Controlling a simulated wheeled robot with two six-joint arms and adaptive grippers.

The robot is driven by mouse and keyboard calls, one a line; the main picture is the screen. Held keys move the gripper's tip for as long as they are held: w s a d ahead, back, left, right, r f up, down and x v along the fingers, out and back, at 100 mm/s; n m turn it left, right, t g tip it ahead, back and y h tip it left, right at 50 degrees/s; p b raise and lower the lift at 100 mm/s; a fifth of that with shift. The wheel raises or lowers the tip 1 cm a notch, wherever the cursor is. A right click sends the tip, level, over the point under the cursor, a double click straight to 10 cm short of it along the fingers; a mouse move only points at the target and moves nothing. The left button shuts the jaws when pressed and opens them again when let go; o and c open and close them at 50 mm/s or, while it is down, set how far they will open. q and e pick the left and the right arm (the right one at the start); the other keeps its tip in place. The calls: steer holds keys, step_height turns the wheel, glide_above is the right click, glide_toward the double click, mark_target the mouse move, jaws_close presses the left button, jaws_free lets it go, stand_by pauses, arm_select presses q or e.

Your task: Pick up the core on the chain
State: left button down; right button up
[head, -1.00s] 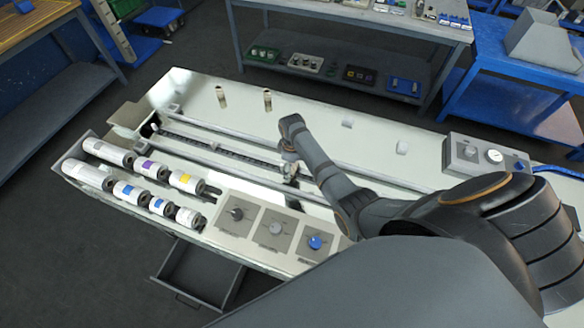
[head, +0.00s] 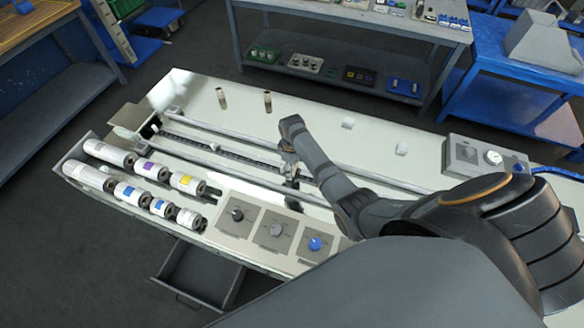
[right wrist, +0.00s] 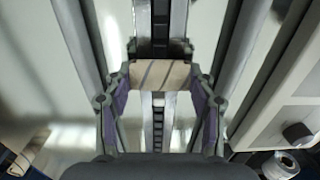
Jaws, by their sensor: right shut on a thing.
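The core (right wrist: 160,75) is a short tan tube with dark slanting stripes, lying crosswise over the chain in the right wrist view. My right gripper (right wrist: 160,82) is shut on it, with one finger at each end of the tube. The dark chain (right wrist: 158,47) runs along the channel beneath and beyond it; whether the core still touches the chain I cannot tell. In the head view my right gripper (head: 289,168) is over the chain channel between the long rails, and its own wrist partly hides it. My left gripper is not in view.
Several film rolls (head: 88,177) lie in a tray at the left. Knob panels (head: 275,232) line the front edge. A control box (head: 484,155) stands at the right.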

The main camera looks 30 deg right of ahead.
step_height(320, 180, up, 4)
steer(key=p, duration=0.3)
steer(key=shift+f, duration=0.15)
steer(key=s+r+p, duration=0.1)
steer(key=p, duration=0.1)
steer(key=a+r+p, duration=0.1)
steer(key=p, duration=0.1)
steer(key=shift+s+a+r, duration=0.15)
steer(key=shift+s, duration=0.2)
steer(key=s+a+r+b, duration=0.1)
steer(key=s+a+r, duration=0.5)
steer(key=s, duration=0.3)
steer(key=shift+s+a+r, duration=0.25)
steer(key=shift+s+a, duration=0.05)
steer(key=shift+s, duration=0.1)
